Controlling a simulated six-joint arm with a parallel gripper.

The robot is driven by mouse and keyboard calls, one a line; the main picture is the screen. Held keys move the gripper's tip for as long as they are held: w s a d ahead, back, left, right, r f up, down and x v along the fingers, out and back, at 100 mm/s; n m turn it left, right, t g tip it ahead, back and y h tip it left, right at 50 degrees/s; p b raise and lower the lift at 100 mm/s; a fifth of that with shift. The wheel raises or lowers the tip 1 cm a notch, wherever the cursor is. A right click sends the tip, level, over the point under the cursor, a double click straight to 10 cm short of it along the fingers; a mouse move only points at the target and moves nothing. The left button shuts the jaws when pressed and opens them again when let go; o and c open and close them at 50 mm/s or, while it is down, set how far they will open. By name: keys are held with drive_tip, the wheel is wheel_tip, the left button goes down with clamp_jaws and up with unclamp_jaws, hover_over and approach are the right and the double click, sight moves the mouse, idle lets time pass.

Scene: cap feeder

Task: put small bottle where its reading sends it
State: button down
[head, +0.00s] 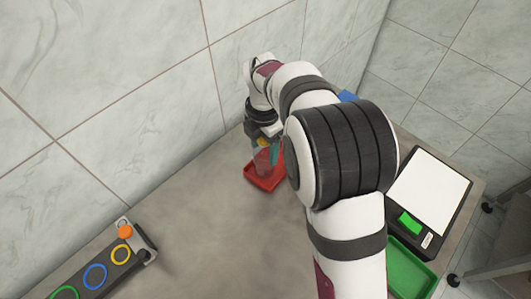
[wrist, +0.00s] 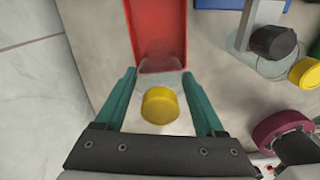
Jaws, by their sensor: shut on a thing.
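The small bottle is clear with a yellow cap (wrist: 160,105). It is between the two teal fingers of my gripper (wrist: 171,98), which is shut on it. In the head view my gripper (head: 264,156) holds the bottle (head: 262,160) upright over the red tray (head: 263,186) near the wall. I cannot tell whether its base touches the tray floor. The red tray also shows in the wrist view (wrist: 158,25), just beyond the bottle. The scale (head: 430,195) is at the right with a white plate and a lit green display (head: 411,223); its figures are not readable.
A green tray (head: 412,268) lies at the lower right, below the scale. A blue thing (head: 347,96) shows behind my arm. A dark strip with coloured rings and an orange knob (head: 125,231) is at lower left. A dark-capped clear container (wrist: 273,42) and a yellow cap (wrist: 306,73) are at right.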

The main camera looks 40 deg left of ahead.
drive_tip(key=shift+f, duration=1.05)
